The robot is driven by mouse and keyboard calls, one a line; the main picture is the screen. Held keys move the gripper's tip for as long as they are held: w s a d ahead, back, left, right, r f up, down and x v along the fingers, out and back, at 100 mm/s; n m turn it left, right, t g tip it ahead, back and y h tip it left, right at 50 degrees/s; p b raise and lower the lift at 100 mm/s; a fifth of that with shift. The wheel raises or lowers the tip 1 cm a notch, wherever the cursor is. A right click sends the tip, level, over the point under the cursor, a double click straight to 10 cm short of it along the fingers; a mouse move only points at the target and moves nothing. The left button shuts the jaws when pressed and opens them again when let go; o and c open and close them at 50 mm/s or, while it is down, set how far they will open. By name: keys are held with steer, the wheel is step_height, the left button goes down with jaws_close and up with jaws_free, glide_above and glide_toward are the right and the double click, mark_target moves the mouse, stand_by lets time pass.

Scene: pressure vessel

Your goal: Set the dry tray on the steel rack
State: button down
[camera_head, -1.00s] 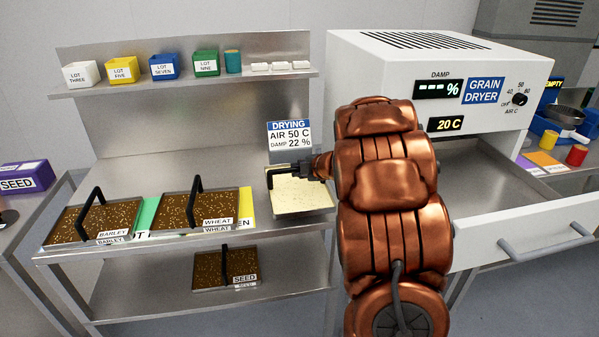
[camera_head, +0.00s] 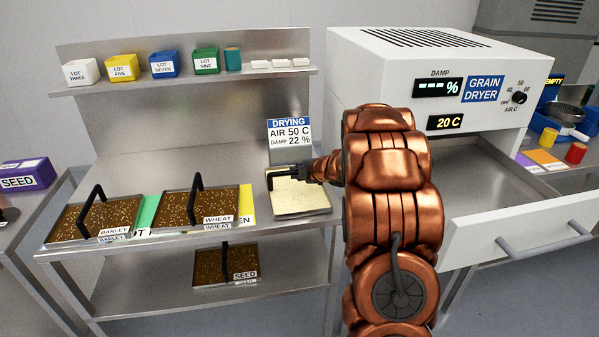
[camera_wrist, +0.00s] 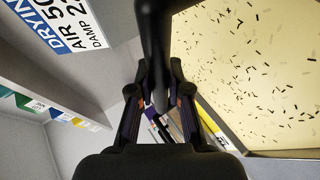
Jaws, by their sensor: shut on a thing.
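A shallow steel tray with pale, dark-flecked contents (camera_head: 303,197) is at the right end of the steel rack's worktop (camera_head: 140,176) in the head view. I cannot tell whether its base touches the rack. My gripper (camera_head: 296,173) is shut on the tray's black handle (camera_head: 268,181), at the tray's left side. In the wrist view my gripper (camera_wrist: 158,78) has the handle (camera_wrist: 153,40) between its fingers, with the pale tray bed (camera_wrist: 250,75) to the right. My arm hides part of the area right of the tray.
Barley (camera_head: 100,217) and wheat (camera_head: 197,207) trays stand left on the worktop. A seed tray (camera_head: 226,264) is on the lower shelf. A drying sign (camera_head: 289,133) stands behind the held tray. The grain dryer (camera_head: 390,70) is at right with its drawer (camera_head: 520,232) open.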

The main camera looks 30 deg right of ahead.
steer(key=shift+f, duration=0.1)
steer(key=c, duration=1.1)
jaws_free()
steer(key=shift+r, duration=0.2)
steer(key=b+v, duration=0.1)
steer(key=v, duration=1.1)
steer(key=shift+f, duration=0.1)
